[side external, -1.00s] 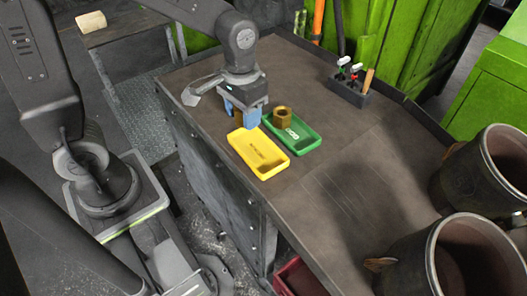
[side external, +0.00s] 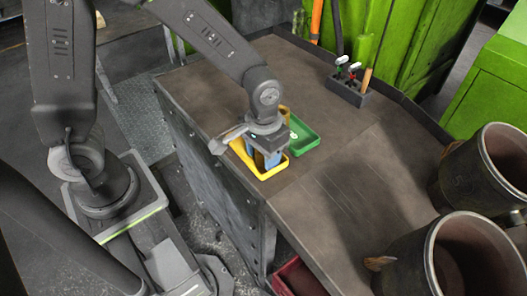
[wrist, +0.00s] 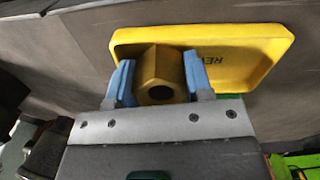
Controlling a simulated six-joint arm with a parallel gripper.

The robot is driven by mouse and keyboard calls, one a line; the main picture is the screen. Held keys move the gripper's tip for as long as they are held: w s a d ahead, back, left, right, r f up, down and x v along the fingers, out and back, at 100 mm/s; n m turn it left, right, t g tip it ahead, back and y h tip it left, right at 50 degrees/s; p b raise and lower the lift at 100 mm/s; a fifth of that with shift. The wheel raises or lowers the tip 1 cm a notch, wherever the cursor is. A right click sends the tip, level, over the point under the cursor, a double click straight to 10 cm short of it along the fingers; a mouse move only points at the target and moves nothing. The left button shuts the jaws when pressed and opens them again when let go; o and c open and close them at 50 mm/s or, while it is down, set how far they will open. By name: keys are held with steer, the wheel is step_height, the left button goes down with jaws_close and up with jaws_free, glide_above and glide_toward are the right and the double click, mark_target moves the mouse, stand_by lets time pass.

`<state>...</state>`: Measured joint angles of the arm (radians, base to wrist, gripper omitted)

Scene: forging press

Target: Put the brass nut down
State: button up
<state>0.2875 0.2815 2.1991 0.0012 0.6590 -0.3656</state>
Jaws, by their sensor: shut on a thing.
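My gripper (side external: 266,158) has blue fingers and is shut on a brass nut (wrist: 160,70). The nut is a hexagonal block with a round hole, with a finger on each side of it in the wrist view. The yellow tray (wrist: 262,36) lies right beneath and beyond it, with partly hidden lettering on its floor. In the side view my gripper is over the right, near part of the yellow tray (side external: 240,149). I cannot tell whether the nut touches the tray floor.
The green tray (side external: 309,141) lies beside the yellow one. A second brass nut (side external: 284,113) shows partly behind my wrist there. A tool holder (side external: 349,90) stands at the back and large metal drums (side external: 487,170) at the right. The bench between is clear.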

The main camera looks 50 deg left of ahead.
steer(key=shift+f, duration=0.1)
steer(key=o, duration=1.2)
step_height(320, 180, up, 11)
steer(key=s+a+r+t, duration=0.2)
steer(key=s+a, duration=0.1)
steer(key=s+a+r+t, duration=0.1)
steer(key=s+a+r, duration=0.1)
steer(key=s+a, duration=0.1)
steer(key=s+a+r+t, duration=0.2)
steer(key=s+a+r, duration=0.1)
steer(key=s, duration=0.1)
steer(key=shift+s+a+r+m+t, duration=0.1)
steer(key=shift+s+a+m+t, duration=0.1)
steer(key=shift+s+m+t, duration=0.15)
steer(key=shift+w, duration=0.15)
